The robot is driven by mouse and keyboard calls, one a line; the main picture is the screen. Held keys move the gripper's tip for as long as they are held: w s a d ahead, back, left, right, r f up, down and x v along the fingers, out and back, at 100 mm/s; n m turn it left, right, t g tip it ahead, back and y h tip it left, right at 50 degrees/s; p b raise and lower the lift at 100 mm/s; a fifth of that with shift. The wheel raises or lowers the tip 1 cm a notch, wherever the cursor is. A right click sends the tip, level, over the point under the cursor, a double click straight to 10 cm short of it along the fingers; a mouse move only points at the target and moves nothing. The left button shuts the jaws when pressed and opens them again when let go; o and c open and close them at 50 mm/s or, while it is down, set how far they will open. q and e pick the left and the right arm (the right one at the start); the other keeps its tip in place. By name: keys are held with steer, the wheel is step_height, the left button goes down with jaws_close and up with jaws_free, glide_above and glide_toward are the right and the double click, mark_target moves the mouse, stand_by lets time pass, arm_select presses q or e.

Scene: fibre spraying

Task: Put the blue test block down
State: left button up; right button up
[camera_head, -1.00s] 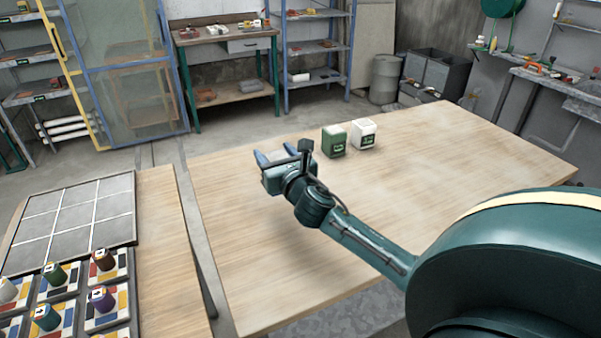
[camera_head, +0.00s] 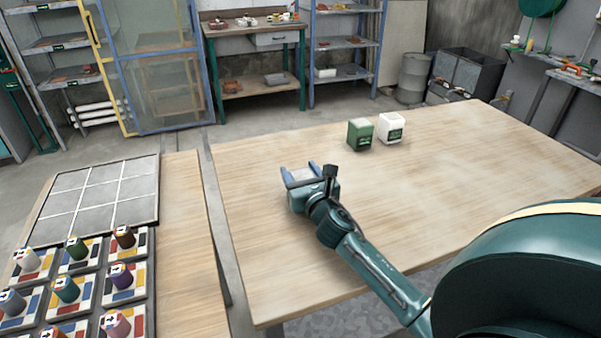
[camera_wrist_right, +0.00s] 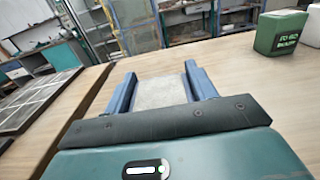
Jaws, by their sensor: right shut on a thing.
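My right gripper (camera_head: 299,168) is over the left part of the wooden table (camera_head: 440,165). In the right wrist view its two blue fingers (camera_wrist_right: 160,72) are shut on a test block (camera_wrist_right: 162,93). The block's visible face is pale grey; no blue shows on it, and its sides are hidden by the fingers. In the head view the block (camera_head: 302,173) shows only as a small pale patch between the fingers. I cannot tell whether it touches the table. My left gripper is not in view.
A green block (camera_head: 360,137) and a white block (camera_head: 391,132) stand beyond the gripper to the right. A second table at left holds a gridded grey tray (camera_head: 95,200) and several coloured spools (camera_head: 67,290) on patterned bases. The table around the gripper is clear.

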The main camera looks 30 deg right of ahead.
steer(key=o, duration=1.4)
steer(key=shift+c, duration=0.2)
steer(key=shift+r, duration=0.1)
steer(key=v, duration=1.2)
steer(key=shift+b, duration=0.3)
